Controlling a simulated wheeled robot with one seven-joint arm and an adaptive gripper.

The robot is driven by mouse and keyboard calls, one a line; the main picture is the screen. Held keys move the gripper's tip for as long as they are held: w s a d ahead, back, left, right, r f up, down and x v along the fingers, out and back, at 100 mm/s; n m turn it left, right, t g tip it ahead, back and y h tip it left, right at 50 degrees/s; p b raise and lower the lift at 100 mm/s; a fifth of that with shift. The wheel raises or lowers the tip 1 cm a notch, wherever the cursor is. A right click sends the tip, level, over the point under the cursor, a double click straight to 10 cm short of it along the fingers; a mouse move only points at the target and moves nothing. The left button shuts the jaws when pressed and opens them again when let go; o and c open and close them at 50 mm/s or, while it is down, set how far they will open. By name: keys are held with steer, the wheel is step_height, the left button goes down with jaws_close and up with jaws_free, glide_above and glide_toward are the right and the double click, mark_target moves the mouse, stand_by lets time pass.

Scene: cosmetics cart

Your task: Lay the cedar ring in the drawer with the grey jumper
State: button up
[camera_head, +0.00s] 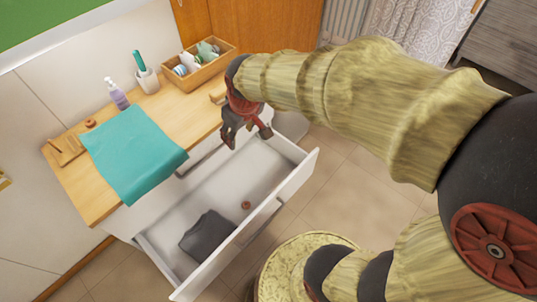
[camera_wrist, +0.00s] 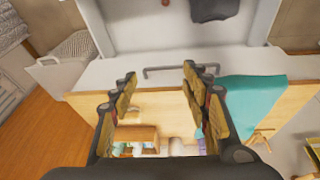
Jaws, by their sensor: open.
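The open white drawer (camera_head: 175,255) juts out below the counter. The grey jumper (camera_head: 208,235) lies folded in its left part; it also shows at the top of the wrist view (camera_wrist: 210,10). A small reddish-brown ring (camera_head: 246,205), which looks like the cedar ring, lies flat on the drawer floor to the right of the jumper, apart from it. My gripper (camera_head: 246,138) is open and empty, fingers down, above the back right part of the drawer. In the wrist view the fingertips (camera_wrist: 158,73) are spread with nothing between them.
A teal cloth (camera_head: 133,150) hangs over the counter's front edge. A similar brown round piece (camera_head: 90,123) sits near a wooden stand (camera_head: 66,150). A pump bottle (camera_head: 118,95), a white cup (camera_head: 148,80) and a wooden box (camera_head: 205,66) stand at the back. A bar handle (camera_wrist: 175,69) sticks out under the counter.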

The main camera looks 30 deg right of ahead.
steer(key=s+r+m+t, duration=0.1)
steer(key=s+r, duration=0.3)
steer(key=s, duration=0.4)
steer(key=s+r+m, duration=0.1)
steer(key=s+r, duration=0.3)
steer(key=s, duration=0.4)
steer(key=shift+r+m+t, duration=0.3)
steer(key=shift+r+t, duration=0.05)
steer(key=shift+t, duration=0.05)
